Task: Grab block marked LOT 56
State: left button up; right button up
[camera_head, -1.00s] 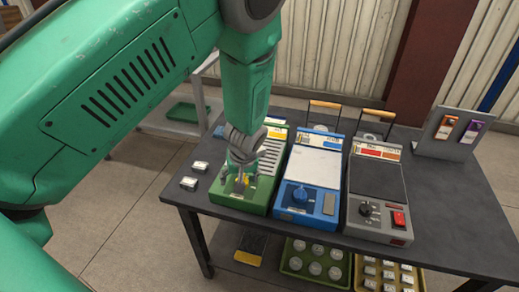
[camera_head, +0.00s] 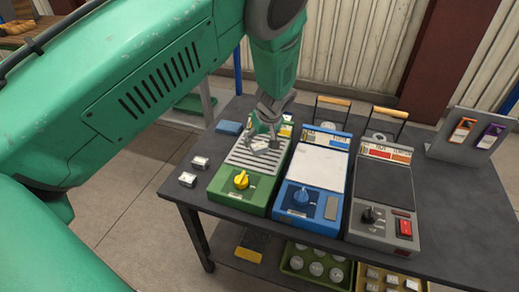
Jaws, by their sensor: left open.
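Two small silvery blocks (camera_head: 200,162) and (camera_head: 187,180) lie on the dark table, left of the green device. Their markings are too small to read, so I cannot tell which is LOT 56. My left gripper (camera_head: 264,143) is open and hangs over the ribbed top of the green device (camera_head: 239,199), to the right of these blocks. Its fingers partly hide the device's back panel. I cannot tell whether anything lies between the fingers. My right gripper is not in view.
A blue device (camera_head: 296,197) and a grey device (camera_head: 369,217) stand to the right, with upright handles behind. A sign stand (camera_head: 463,137) is at the right. A blue pad (camera_head: 229,127) lies at the back left. Trays (camera_head: 297,273) sit on the lower shelf.

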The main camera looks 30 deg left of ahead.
aim_at(260, 145)
pick_arm(q)
jog(key=shift+f, duration=0.55)
jog(key=x, duration=0.3)
jog(key=shift+w+f, duration=0.2)
jog(key=shift+f, duration=0.1)
jog(key=shift+w+a+f, duration=0.1)
jog(key=shift+a+f, duration=0.1)
jog(key=shift+a, duration=0.05)
jog(key=c, duration=1)
jog(key=shift+d, duration=0.1)
grip_shut()
